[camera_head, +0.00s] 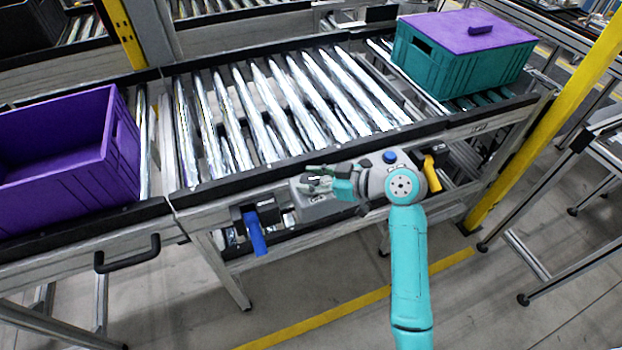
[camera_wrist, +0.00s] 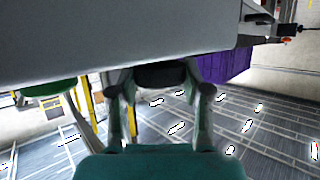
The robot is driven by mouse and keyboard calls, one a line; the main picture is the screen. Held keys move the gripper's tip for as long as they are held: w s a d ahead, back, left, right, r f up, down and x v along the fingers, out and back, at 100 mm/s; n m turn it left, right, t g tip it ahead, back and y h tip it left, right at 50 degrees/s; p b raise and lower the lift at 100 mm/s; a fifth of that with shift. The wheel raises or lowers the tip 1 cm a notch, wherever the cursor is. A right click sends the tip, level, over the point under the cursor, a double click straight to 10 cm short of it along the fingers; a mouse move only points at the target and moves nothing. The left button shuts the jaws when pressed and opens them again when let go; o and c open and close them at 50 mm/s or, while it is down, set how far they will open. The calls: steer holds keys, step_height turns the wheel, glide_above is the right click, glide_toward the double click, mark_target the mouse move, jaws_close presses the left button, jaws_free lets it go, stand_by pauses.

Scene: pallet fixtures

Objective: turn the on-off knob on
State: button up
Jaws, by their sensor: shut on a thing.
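The on-off knob (camera_wrist: 160,75) shows in the wrist view as a dark, rounded part against the underside of a grey surface (camera_wrist: 120,35). My gripper (camera_wrist: 160,88) has one finger on each side of it and is shut on it. In the head view my gripper (camera_head: 318,179) is at a small grey box (camera_head: 318,206) on the front side of the conveyor. There the fingers cover the knob, so its turned position cannot be told.
A blue lever (camera_head: 255,232) hangs left of the grey box, and a yellow lever (camera_head: 431,170) is to the right. A purple crate (camera_head: 125,150) and a lidded teal crate (camera_head: 455,70) sit on the roller conveyor (camera_head: 270,105). A yellow post (camera_head: 545,130) stands at right.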

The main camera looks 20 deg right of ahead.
steer(key=shift+f+n+g+y, duration=0.1)
steer(key=shift+n+g+y, duration=0.3)
steer(key=shift+n+g, duration=0.2)
steer(key=o, duration=1.2)
steer(key=shift+d, duration=0.1)
steer(key=v, duration=1.1)
steer(key=shift+s+d, duration=0.1)
steer(key=shift+d, duration=0.35)
